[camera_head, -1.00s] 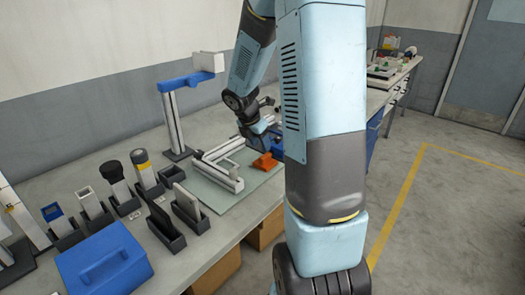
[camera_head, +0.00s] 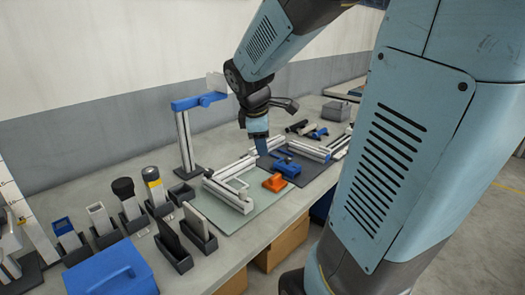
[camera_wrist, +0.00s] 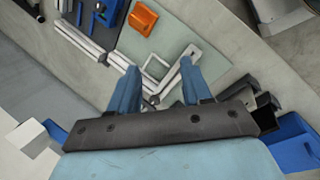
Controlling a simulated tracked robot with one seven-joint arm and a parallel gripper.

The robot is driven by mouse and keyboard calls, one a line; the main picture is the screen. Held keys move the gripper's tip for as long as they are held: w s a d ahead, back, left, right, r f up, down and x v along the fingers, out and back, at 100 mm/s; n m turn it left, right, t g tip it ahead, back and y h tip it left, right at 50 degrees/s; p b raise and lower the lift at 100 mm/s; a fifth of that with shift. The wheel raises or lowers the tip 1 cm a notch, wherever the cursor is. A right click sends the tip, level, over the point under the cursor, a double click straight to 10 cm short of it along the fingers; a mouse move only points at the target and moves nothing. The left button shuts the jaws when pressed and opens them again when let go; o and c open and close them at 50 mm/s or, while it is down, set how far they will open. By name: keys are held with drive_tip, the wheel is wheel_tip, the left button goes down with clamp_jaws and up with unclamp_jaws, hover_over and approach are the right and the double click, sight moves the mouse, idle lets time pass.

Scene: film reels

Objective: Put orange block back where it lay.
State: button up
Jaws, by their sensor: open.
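The orange block (camera_head: 275,183) lies at the right edge of the pale green mat (camera_head: 243,221), beside a blue part on the dark mat. It also shows near the top of the wrist view (camera_wrist: 143,18). My gripper (camera_head: 261,150) is above the bench, behind and up from the block in the head view. In the wrist view its two blue fingers (camera_wrist: 158,82) are apart with nothing held between them. The block is beyond the fingertips and clear of them.
A white rail frame (camera_head: 228,190) stands on the green mat. A blue-armed post (camera_head: 186,140) rises behind it. Several dark holders (camera_head: 175,247) and a blue box (camera_head: 110,272) stand at the left. More rails and a blue part (camera_head: 288,165) lie right of the block.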

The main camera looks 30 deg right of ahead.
drive_tip(key=s+a+r+m+t+y, duration=0.1)
drive_tip(key=s+a+r+m, duration=0.1)
drive_tip(key=s+m, duration=0.4)
drive_tip(key=s+a+r+m+t+y, duration=0.1)
drive_tip(key=s+a+r+m+y, duration=0.1)
drive_tip(key=s+a+m, duration=0.3)
drive_tip(key=s+r+m, duration=0.1)
drive_tip(key=s, duration=0.2)
drive_tip(key=shift+s+a+r, duration=0.2)
drive_tip(key=shift+s, duration=0.05)
idle(0.4)
